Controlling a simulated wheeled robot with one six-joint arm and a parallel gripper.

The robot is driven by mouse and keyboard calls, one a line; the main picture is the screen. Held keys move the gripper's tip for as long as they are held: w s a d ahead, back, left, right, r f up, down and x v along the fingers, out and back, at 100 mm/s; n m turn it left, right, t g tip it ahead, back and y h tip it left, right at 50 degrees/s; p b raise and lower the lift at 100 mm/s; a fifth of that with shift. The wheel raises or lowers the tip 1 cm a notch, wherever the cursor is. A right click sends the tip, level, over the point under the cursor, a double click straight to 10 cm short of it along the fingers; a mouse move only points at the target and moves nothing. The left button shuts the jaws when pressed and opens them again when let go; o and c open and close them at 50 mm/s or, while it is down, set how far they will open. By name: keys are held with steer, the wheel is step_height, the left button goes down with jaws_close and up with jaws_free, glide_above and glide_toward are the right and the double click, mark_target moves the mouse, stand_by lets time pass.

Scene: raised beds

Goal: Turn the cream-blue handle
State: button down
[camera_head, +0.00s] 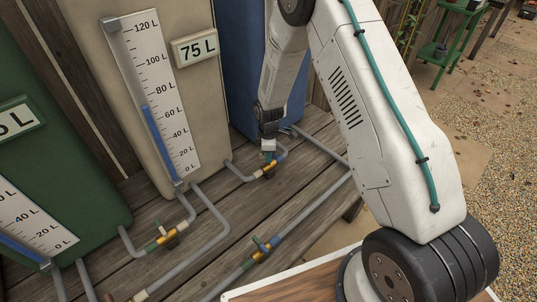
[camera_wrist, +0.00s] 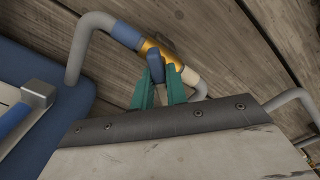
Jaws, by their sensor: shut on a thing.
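The cream-blue handle (camera_wrist: 155,66) shows as a blue lever on a brass valve (camera_wrist: 165,62) in the wrist view. The valve has a blue band on one side and a cream band on the other. My gripper (camera_wrist: 160,82) has its two teal fingers closed around the lever, one on each side. In the head view my gripper (camera_head: 268,153) points down at the valve (camera_head: 268,170) on the pipe between the cream and blue tanks. There the handle is mostly hidden by the fingers.
Other valves with green-marked handles sit on nearby pipes, one at the left (camera_head: 168,237) and one at the front (camera_head: 262,250). The cream tank (camera_head: 205,100) with a gauge and the blue tank (camera_head: 238,60) stand close behind. Grey pipes run across the wooden deck (camera_head: 230,215).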

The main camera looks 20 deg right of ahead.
steer(key=m, duration=0.4)
steer(key=shift+m, duration=2.6)
steer(key=c, duration=1.4)
jaws_free()
steer(key=shift+r, duration=0.1)
step_height(320, 180, up, 8)
steer(key=shift+f, duration=0.15)
